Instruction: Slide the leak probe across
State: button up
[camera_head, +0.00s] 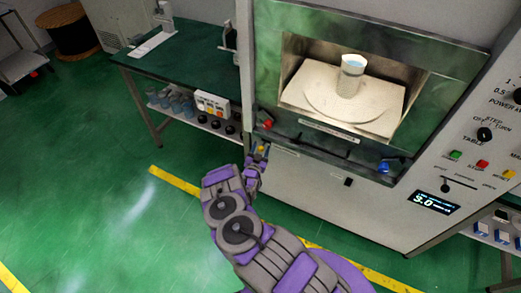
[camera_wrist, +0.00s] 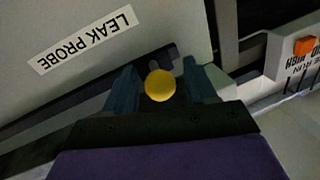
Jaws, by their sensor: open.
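The leak probe's yellow knob (camera_wrist: 160,85) sits between the two dark fingers of my gripper (camera_wrist: 161,88) in the wrist view. The fingers stand open on either side of it, and I cannot tell whether either touches it. A white "LEAK PROBE" label (camera_wrist: 82,38) is on the grey panel beside a dark slot. In the head view the yellow knob (camera_head: 262,148) is small, at the lower left of the microwave cabinet front. My gripper (camera_head: 259,153) reaches up to it there and partly hides that area.
The microwave chamber is open, with a white cup (camera_head: 351,76) on its plate (camera_head: 327,101). A red knob (camera_head: 267,124) and a blue knob (camera_head: 384,166) are on the front. A green bench (camera_head: 188,58) stands at left. An orange switch (camera_wrist: 304,46) is at the wrist view's right.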

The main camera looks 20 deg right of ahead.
jog(key=shift+c, duration=0.5)
grip_shut()
